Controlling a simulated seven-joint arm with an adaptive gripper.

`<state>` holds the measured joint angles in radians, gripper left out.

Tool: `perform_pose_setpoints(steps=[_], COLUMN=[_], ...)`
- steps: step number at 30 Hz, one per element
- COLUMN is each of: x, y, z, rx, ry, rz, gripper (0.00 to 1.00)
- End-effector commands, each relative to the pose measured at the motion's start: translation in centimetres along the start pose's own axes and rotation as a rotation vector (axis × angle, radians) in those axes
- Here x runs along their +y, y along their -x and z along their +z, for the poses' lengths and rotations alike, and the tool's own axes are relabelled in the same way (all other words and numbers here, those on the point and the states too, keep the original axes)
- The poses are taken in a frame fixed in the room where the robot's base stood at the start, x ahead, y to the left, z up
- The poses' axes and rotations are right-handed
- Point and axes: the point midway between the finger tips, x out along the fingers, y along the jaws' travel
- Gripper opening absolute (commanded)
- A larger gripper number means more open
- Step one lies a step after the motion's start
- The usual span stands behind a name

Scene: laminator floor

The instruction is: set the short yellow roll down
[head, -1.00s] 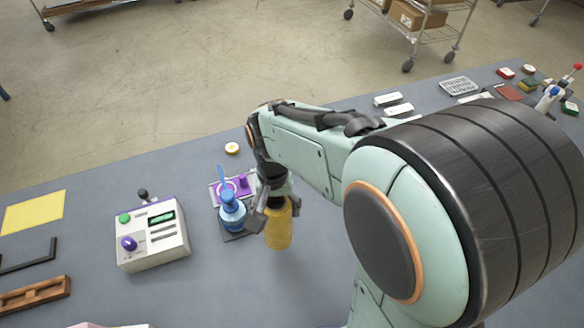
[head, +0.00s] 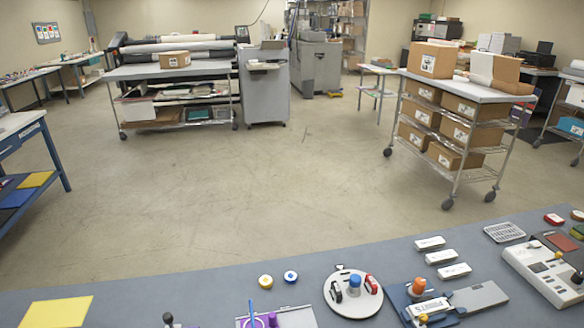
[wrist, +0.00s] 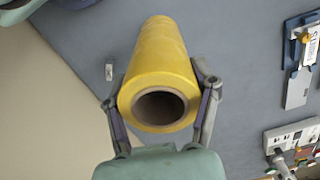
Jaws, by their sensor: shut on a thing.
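The short yellow roll (wrist: 158,62) is in the wrist view, with its open cardboard-coloured core end facing the camera. My gripper (wrist: 161,98) is shut on it, one finger on each side near that end. The roll's far end points toward the grey tabletop (wrist: 80,45); I cannot tell whether it touches the surface. The head view shows neither the roll nor my gripper; there the grey tabletop (head: 215,292) fills the bottom.
In the wrist view, a blue-and-white device (wrist: 298,85) and a pale device (wrist: 290,138) stand at the right. The head view shows a yellow sheet (head: 55,312), a round tray (head: 340,303), white boxes (head: 441,257) and a loaded cart (head: 460,120) beyond the table.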

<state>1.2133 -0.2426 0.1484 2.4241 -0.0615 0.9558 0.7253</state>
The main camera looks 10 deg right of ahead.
Motion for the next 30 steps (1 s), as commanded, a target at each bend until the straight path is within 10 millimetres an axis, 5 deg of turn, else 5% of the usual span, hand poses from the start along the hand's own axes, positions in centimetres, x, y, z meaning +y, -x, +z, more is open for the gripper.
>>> perform_pose_setpoints(steps=[5, 13, 18, 30], x=[-0.9, -5.6, -7.3, -8.7], y=[-1.0, -4.2, -7.7, -12.2], z=[-1.8, -7.2, -9.2, -10.8], rx=[-0.004, -0.005, -0.005, -0.004], ry=[-0.029, -0.024, -0.025, -0.024], rz=[0.003, 0.000, 0.002, 0.002], gripper=[0.21, 0.21, 0.21, 0.21])
